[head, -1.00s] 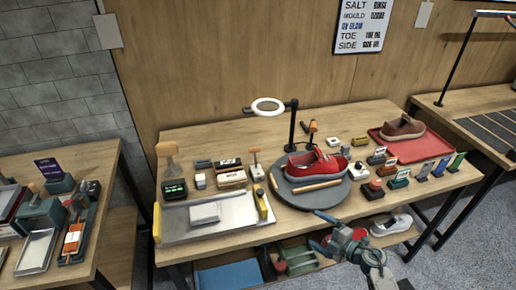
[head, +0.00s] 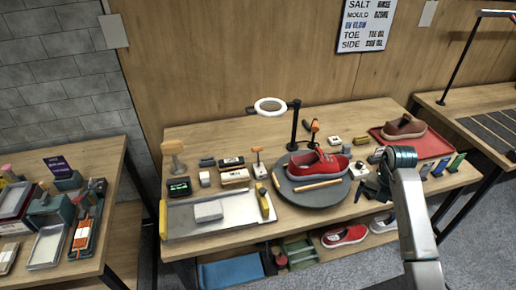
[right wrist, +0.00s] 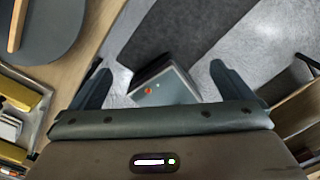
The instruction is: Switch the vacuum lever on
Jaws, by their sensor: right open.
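A small upright lever with an orange crossbar handle (head: 257,149) stands on a pale base (head: 260,171), left of the turntable in the head view. It looks like the vacuum lever, but I see no readable label on it. Whether it is on or off cannot be told. My right gripper (head: 370,186) is at the right front of the table, right of the turntable and well away from this lever. In the right wrist view its fingers (right wrist: 160,82) are spread wide with nothing held between them. My left gripper is not in view.
A red shoe (head: 318,163) sits on the dark round turntable (head: 300,200). A ring lamp (head: 270,107) stands behind it. A metal tray (head: 185,229) lies at front left. A red mat (head: 432,147) carries a brown shoe (head: 404,127). Small items crowd the right side.

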